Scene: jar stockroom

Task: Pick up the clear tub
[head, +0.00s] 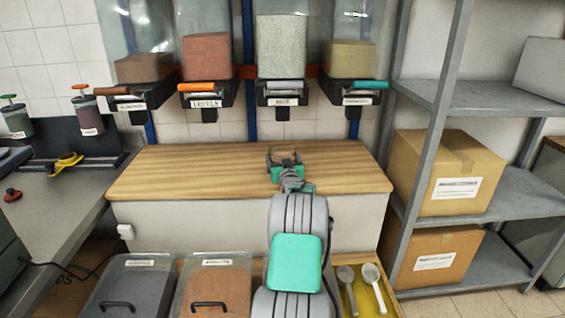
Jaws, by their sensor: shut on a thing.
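My gripper (285,160) is over the wooden counter top (160,175), below the dispenser with pale grains. It is shut on a small see-through tub (286,152), whose outline is faint against the wood. My gripper and wrist cover the near side of the tub. I cannot tell whether the tub's base touches the counter.
Several wall dispensers with labelled, coloured handles hang over the counter, among them one with an orange handle (204,87). Lidded bins (215,285) and a yellow tray with scoops (372,295) stand in front. A metal shelf (435,120) with cardboard boxes (445,172) stands right. The counter's left half is clear.

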